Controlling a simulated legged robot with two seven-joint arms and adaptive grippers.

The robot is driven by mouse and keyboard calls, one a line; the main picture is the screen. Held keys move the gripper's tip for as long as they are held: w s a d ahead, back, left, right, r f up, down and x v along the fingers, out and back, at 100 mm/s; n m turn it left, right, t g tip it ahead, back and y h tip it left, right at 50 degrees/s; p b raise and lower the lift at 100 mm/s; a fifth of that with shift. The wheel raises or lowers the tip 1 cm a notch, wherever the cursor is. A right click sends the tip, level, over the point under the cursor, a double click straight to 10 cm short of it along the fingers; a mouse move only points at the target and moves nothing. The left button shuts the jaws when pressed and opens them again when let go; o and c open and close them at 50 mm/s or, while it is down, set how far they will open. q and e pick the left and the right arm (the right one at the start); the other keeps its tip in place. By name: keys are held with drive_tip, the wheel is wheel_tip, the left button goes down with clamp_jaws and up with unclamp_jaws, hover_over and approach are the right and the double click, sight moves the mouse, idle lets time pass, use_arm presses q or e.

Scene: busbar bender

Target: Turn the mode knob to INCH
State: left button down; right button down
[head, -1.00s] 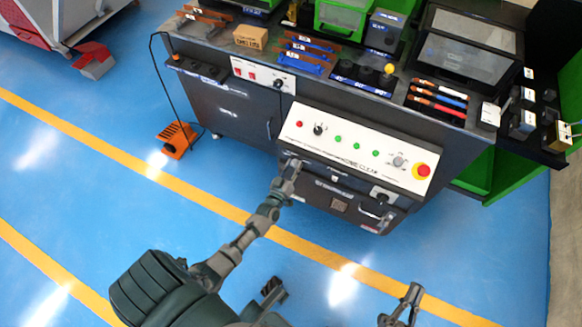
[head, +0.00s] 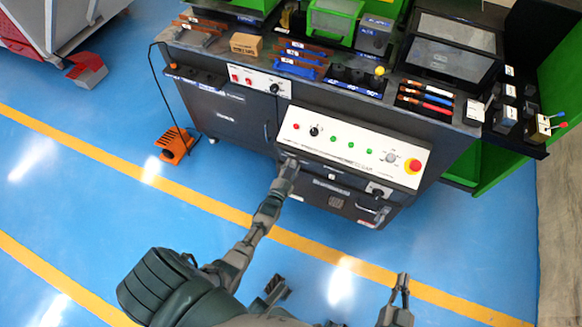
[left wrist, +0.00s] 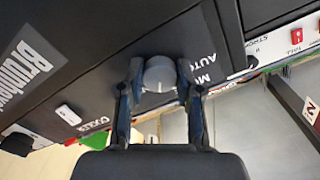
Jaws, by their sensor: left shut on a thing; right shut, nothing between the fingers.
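The mode knob (left wrist: 159,76) is a round grey knob on a dark panel, in the middle of the left wrist view. White lettering beside it, partly covered by a finger, reads "MO" and "AUTO"; I see no INCH label. My left gripper (left wrist: 160,88) is shut on the knob, one finger on each side. The knob's pointer direction cannot be told. In the head view my left gripper (head: 290,164) is at the machine's dark front, just below the white control panel, and hides the knob. My right gripper (head: 401,284) is shut and empty, over the floor, away from the machine.
The white control panel (head: 347,150) carries several green lights and a red emergency button (head: 412,167) on a yellow base. An orange foot pedal (head: 174,143) stands on the floor at the left. The blue floor (head: 90,190) before the machine is clear.

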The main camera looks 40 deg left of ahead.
use_arm(q)
drive_tip(key=shift+f+m, duration=0.1)
drive_tip(key=shift+m, duration=1.1)
use_arm(e)
drive_tip(key=shift+f, duration=0.2)
use_arm(q)
drive_tip(key=shift+s, duration=0.1)
drive_tip(key=c, duration=0.8)
unclamp_jaws()
drive_tip(key=shift+d, duration=0.1)
drive_tip(key=shift+o, duration=0.2)
use_arm(e)
drive_tip(key=shift+d, duration=0.1)
use_arm(q)
drive_tip(key=v, duration=1.2)
use_arm(e)
drive_tip(key=shift+s, duration=0.1)
